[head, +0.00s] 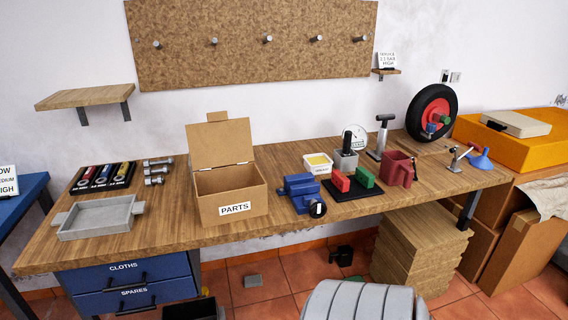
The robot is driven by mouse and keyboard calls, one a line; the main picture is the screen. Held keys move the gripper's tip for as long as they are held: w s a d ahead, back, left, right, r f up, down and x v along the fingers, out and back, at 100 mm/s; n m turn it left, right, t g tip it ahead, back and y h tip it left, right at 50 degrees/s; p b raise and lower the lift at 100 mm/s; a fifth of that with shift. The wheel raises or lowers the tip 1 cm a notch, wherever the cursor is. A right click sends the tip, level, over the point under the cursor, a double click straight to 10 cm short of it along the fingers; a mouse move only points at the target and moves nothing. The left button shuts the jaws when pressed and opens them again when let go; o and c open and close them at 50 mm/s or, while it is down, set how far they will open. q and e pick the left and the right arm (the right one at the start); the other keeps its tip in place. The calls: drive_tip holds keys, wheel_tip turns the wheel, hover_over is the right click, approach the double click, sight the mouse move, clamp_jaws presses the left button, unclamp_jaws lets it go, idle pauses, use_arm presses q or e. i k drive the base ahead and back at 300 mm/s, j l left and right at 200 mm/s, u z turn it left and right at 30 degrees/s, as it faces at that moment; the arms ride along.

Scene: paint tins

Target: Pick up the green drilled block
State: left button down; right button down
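A green block (364,176) stands on a black mat (346,195) on the wooden workbench, right of the middle in the head view. A red block (340,179) stands on the same mat, just to its left. Any hole in the green block is too small to make out. A larger dark red open container (398,170) stands close to its right. Neither of my grippers is in view.
A blue vise (300,190) and a cardboard PARTS box (230,196) stand left of the mat. A grey-topped tool (383,131) and a dial gauge (355,136) stand behind. A grey tray (98,220) lies far left. The bench's front edge (300,222) is mostly clear.

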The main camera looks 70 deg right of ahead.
sight(367, 179)
drive_tip(key=z, duration=0.45)
drive_tip(key=l+z, duration=0.1)
drive_tip(key=z, duration=0.8)
drive_tip(key=i+l+z, duration=0.1)
drive_tip(key=z, duration=1.25)
drive_tip(key=i+l, duration=0.15)
drive_tip(key=l, duration=0.25)
drive_tip(key=i+l, duration=0.15)
drive_tip(key=l, duration=0.2)
drive_tip(key=i+l, duration=0.15)
drive_tip(key=l, duration=0.25)
drive_tip(key=i+l, duration=0.15)
drive_tip(key=l, duration=0.25)
